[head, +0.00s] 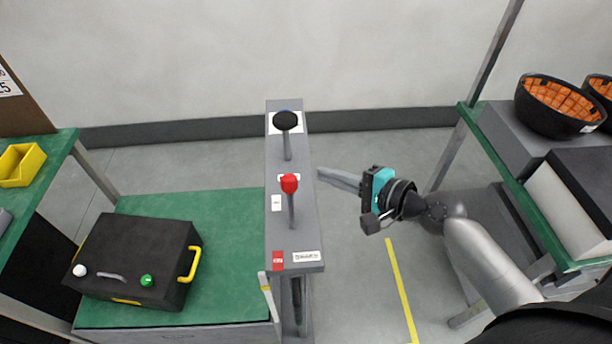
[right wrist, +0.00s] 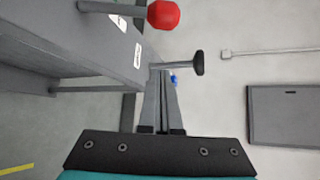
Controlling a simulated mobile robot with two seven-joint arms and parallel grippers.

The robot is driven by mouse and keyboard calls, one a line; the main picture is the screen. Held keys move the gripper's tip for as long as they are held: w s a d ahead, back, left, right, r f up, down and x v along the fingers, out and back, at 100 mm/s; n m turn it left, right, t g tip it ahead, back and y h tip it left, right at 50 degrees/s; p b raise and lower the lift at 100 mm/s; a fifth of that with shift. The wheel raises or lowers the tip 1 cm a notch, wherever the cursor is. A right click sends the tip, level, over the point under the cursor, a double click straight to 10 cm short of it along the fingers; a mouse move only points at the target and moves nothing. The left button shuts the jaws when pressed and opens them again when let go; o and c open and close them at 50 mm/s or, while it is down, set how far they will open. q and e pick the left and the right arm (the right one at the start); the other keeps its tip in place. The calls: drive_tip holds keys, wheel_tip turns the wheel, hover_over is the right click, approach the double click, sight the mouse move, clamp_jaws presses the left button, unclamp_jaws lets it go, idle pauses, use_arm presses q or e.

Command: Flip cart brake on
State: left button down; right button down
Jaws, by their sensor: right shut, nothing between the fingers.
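The cart's grey column (head: 290,236) carries two levers on its top. One lever has a red knob (head: 289,183) and stands nearer to me. The other has a black knob (head: 286,120) and stands at the far end. Both levers also show in the right wrist view, the red knob (right wrist: 164,14) at the top and the black knob (right wrist: 198,63) beyond my fingertips. My right gripper (head: 320,172) is shut and empty, pointing left, just right of the column and apart from the red knob. Which lever is the brake I cannot tell; the labels are too small to read. My left gripper is out of view.
The cart's green deck (head: 225,210) holds a black case (head: 140,255) with a yellow handle. A left bench has a yellow bin (head: 20,165). A right bench holds black bowls (head: 556,108) with orange insides. Floor is free between the column and right bench.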

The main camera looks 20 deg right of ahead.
sight(290, 202)
drive_tip(key=x, duration=0.4)
drive_tip(key=shift+w+a, duration=0.1)
drive_tip(key=shift+s+a+r+p, duration=0.3)
drive_tip(key=shift+s+a+p, duration=0.15)
drive_tip(key=shift+s+a, duration=0.25)
drive_tip(key=shift+s+a+r+p, duration=0.35)
drive_tip(key=shift+s+a+p, duration=0.1)
drive_tip(key=shift+s+a, duration=0.2)
drive_tip(key=shift+w, duration=0.1)
